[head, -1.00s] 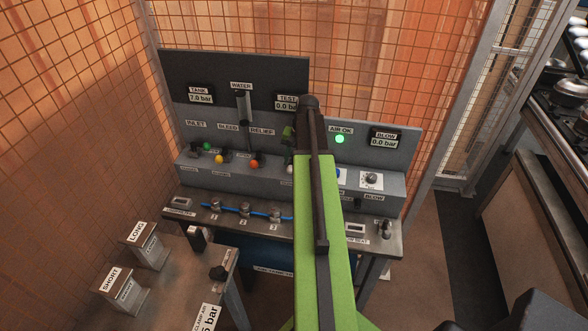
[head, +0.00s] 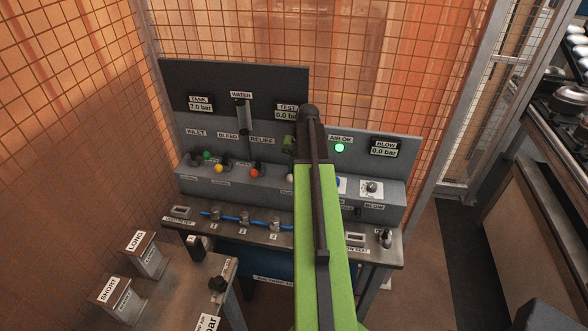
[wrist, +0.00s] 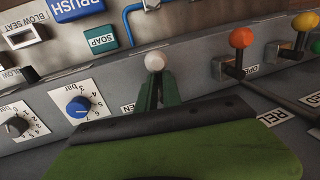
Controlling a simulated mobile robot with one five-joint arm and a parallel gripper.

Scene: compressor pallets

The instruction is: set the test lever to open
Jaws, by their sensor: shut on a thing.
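The test lever has a white ball knob (wrist: 155,61), seen at the upper middle of the wrist view. My gripper (wrist: 159,88) is shut on this lever, its dark green fingers close together just below the knob. A partly covered label ending in "EN" (wrist: 128,108) lies left of the fingers. In the head view the white knob (head: 290,178) shows just left of my green arm, which hides the gripper tips. The TEST display (head: 287,115) reads 0.0 bar.
Levers with orange (wrist: 241,38), yellow (head: 219,168) and green (head: 207,155) knobs stand along the same ledge. A blue dial (wrist: 78,106) is close left of my gripper in the wrist view. A bench with blue tubing (head: 232,218) is below the panel.

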